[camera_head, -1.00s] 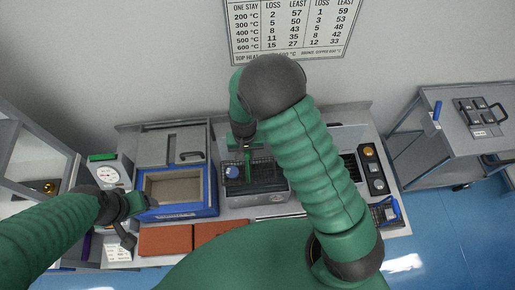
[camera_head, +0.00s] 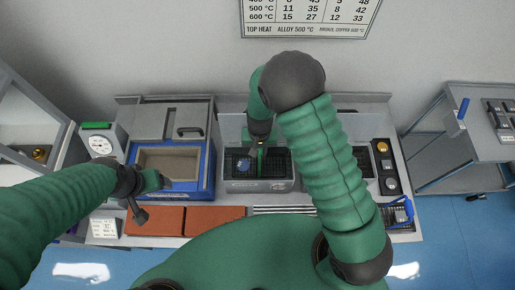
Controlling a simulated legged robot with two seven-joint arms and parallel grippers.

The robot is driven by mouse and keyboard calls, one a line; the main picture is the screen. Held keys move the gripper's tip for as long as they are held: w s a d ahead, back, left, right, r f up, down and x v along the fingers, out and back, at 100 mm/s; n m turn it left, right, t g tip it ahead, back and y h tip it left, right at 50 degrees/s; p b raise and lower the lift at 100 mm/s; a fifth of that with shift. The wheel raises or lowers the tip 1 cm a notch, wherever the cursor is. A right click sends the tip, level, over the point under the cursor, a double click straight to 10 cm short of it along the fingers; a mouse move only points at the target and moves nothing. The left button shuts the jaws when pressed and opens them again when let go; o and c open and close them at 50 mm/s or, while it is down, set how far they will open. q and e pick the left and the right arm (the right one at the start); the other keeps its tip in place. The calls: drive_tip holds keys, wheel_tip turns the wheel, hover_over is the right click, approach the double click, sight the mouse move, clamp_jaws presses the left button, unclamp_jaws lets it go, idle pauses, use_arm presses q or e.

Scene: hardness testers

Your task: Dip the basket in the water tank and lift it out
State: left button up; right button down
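The metal water tank (camera_head: 258,186) stands on the bench in the middle, with a clear panel along its back. The dark wire-mesh basket (camera_head: 278,162) sits within its rim, with a round blue item at its left. My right gripper (camera_head: 260,156) points down at the basket's middle. It is small and dark here, and its grip on the basket cannot be made out. The water level is not clear. My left gripper (camera_head: 156,182) is at the front left of the blue furnace box, away from the tank; its fingers are hard to tell apart.
The blue-framed furnace (camera_head: 182,193) has an open top left of the tank. Orange-brown bricks (camera_head: 185,220) and metal rods lie in front. A dial gauge (camera_head: 100,146) is at the left and a control box (camera_head: 386,165) at the right. My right arm hides the tank's right surroundings.

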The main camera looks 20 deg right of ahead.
use_arm(q)
drive_tip(key=shift+a+f, duration=0.25)
drive_tip(key=shift+f, duration=0.1)
use_arm(e)
drive_tip(key=shift+a+f, duration=0.3)
drive_tip(key=shift+f, duration=0.55)
idle(0.4)
idle(0.4)
